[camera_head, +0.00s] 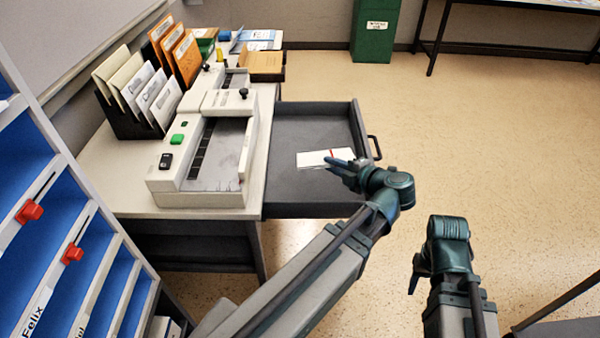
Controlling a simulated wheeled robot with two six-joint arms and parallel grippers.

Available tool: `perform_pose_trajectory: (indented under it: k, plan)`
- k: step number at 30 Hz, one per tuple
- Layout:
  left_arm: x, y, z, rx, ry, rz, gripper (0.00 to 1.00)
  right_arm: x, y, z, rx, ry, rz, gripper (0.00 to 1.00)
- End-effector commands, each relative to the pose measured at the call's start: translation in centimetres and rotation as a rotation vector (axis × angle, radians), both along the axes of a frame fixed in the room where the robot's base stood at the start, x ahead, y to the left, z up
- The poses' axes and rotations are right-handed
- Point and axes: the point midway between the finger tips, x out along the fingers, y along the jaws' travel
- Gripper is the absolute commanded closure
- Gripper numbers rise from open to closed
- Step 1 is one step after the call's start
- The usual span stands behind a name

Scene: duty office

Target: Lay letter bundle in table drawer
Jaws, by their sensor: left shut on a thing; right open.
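The table drawer (283,188) is pulled out to the right of the table, with a grey floor and a dark handle on its right side. The letter bundle (308,159) is white and flat with a red mark, and shows over the drawer floor toward the handle side. My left gripper (340,164) is shut on the bundle's right end. I cannot tell whether the bundle touches the drawer floor. My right gripper (413,272) is open and empty, low at the right, outside the drawer.
A beige machine (212,150) with a green button stands on the table (115,180). A rack of envelopes (125,125) stands behind it. Blue shelves (90,260) with red clips are at the left. A green bin (375,35) is at the back.

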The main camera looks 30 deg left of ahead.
Motion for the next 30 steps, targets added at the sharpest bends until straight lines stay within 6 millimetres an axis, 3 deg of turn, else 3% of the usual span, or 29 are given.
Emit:
perform_pose_trajectory:
  k: [1,4,14,17,30]
  plan:
    - [0.5,-0.1,-2.0,-0.011,0.009,-0.012,1.00,0.0,0.0,-1.8,0.000,0.000,0.000,0.50]
    - [1.0,-0.2,-3.5,-0.028,0.026,-0.031,1.00,0.0,0.0,-2.7,0.000,0.000,0.000,0.50]
    - [1.6,-0.1,-4.3,-0.043,0.039,-0.047,1.00,0.0,0.0,-3.2,0.000,0.000,0.000,0.50]
    - [2.6,1.0,-4.5,-0.042,0.040,-0.043,1.00,0.0,0.0,-3.4,0.000,0.000,0.000,0.50]
    - [9.5,9.6,-5.6,-0.043,0.039,-0.044,1.00,0.0,0.0,-4.4,0.000,0.000,0.000,0.50]
